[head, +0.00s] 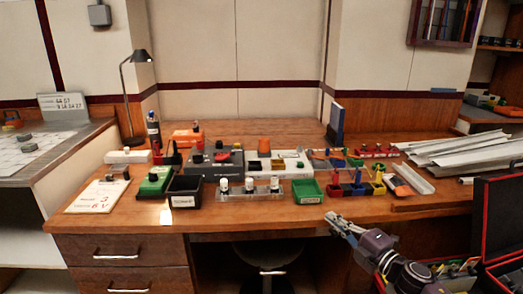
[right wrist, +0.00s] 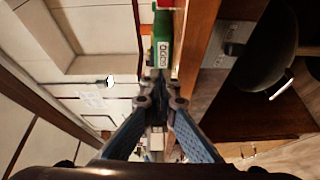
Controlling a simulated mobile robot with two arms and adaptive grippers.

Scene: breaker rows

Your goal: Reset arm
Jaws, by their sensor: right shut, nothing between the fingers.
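My right arm (head: 385,250) comes in from the lower right in the head view. Its gripper (head: 340,222) is shut and empty, in front of the desk's front edge and below the green bin (head: 307,191). In the right wrist view the two fingers of my right gripper (right wrist: 161,102) meet with nothing held between them. My left arm and gripper are not in view.
The wooden desk (head: 230,213) holds a black bin (head: 185,192), breaker blocks, a lamp (head: 131,95) and several metal rails (head: 460,148) at right. An open dark case (head: 497,225) stands at lower right. A stool (head: 265,258) is under the desk.

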